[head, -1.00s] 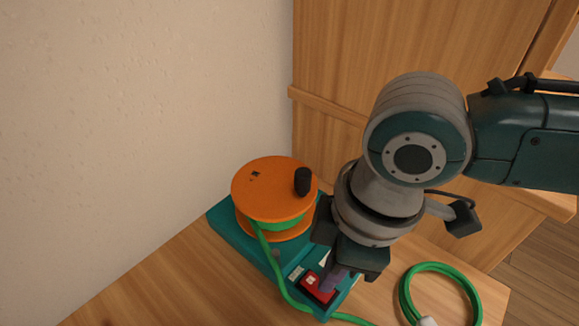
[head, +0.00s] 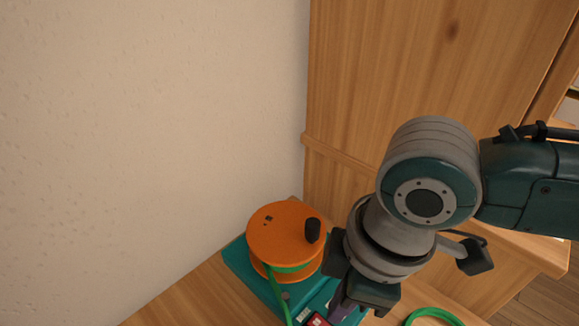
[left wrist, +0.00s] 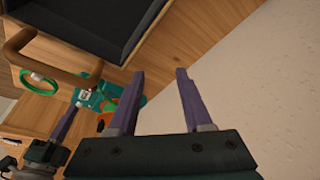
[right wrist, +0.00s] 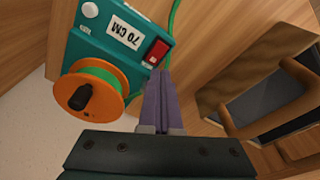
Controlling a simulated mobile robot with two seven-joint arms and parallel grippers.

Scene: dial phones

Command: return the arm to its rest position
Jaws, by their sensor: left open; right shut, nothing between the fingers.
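My right gripper (head: 342,308) is low in the head view, over the front part of a teal base (head: 240,262). In the right wrist view its purple fingers (right wrist: 160,78) are together with nothing between them. Their tips appear just beside the red switch (right wrist: 158,51); I cannot tell whether they touch. The base also carries an orange reel (head: 280,230) with a black knob and green cable. My left gripper (left wrist: 160,74) shows only in the left wrist view, its two purple fingers apart and empty. The left arm is outside the head view.
A loose green cable coil (head: 433,316) lies right of the base. A wooden cabinet (head: 400,70) stands behind, and a pale wall (head: 150,130) is at left. A dark tray-like object (left wrist: 130,25) with a brown handle (left wrist: 60,70) is near the left gripper.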

